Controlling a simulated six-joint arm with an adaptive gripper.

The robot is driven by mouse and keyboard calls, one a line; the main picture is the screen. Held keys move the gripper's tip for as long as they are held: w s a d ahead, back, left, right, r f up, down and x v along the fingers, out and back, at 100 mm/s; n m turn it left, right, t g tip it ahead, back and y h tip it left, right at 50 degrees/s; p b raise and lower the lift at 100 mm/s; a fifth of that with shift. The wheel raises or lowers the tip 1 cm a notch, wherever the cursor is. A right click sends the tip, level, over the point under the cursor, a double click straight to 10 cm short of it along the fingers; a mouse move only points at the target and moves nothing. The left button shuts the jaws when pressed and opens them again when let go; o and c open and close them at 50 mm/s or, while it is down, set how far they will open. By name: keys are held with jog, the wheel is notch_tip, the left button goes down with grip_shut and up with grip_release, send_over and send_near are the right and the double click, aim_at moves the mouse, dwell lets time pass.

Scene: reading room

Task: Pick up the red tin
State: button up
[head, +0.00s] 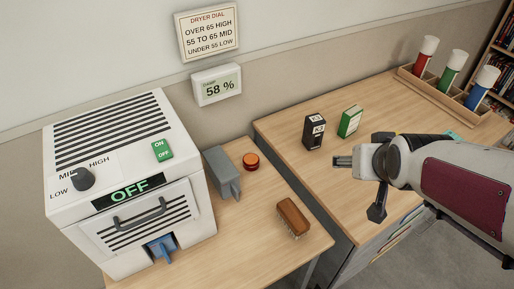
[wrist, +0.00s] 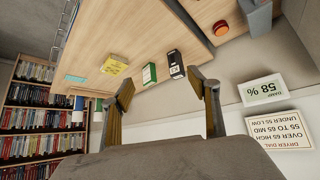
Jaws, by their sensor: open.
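The red tin (head: 251,161) is a small, low round tin, orange-red on top with a darker side. It stands on the near wooden table, beside a grey metal box. It also shows at the top of the wrist view (wrist: 221,28). My gripper (head: 343,161) is open and empty above the other wooden table, well to the right of the tin. In the wrist view its two fingers (wrist: 162,84) are spread apart with nothing between them.
The grey box (head: 222,172) stands left of the tin, and a brown brush (head: 293,217) lies nearer. A white dryer (head: 130,180) reading OFF is at left. A black box (head: 314,132), a green box (head: 350,121) and a yellow box (wrist: 114,64) stand near my gripper.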

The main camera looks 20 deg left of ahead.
jog(key=w+a+f+n+t+y, duration=0.1)
jog(key=w+a+f, duration=0.45)
jog(key=w, duration=0.25)
jog(key=n+t+y, duration=0.2)
jog(key=n+y, duration=0.1)
jog(key=y, duration=0.2)
send_near(251, 160)
jog(key=shift+s+d+r, duration=0.25)
jog(key=shift+d, duration=0.2)
jog(key=shift+s+d+r, duration=0.25)
jog(key=shift+d, duration=0.15)
jog(key=shift+s+a+f, duration=0.2)
jog(key=shift+a+f, duration=0.2)
jog(key=shift+f, duration=0.05)
jog(key=shift+x, duration=3.45)
jog(key=shift+w+a+f, duration=0.1)
jog(key=shift+w+a, duration=0.25)
jog(key=shift+w, duration=0.2)
jog(key=shift+w+a+f, duration=0.15)
jog(key=shift+w+a, duration=0.15)
jog(key=shift+w, duration=0.3)
jog(key=shift+x, duration=1.25)
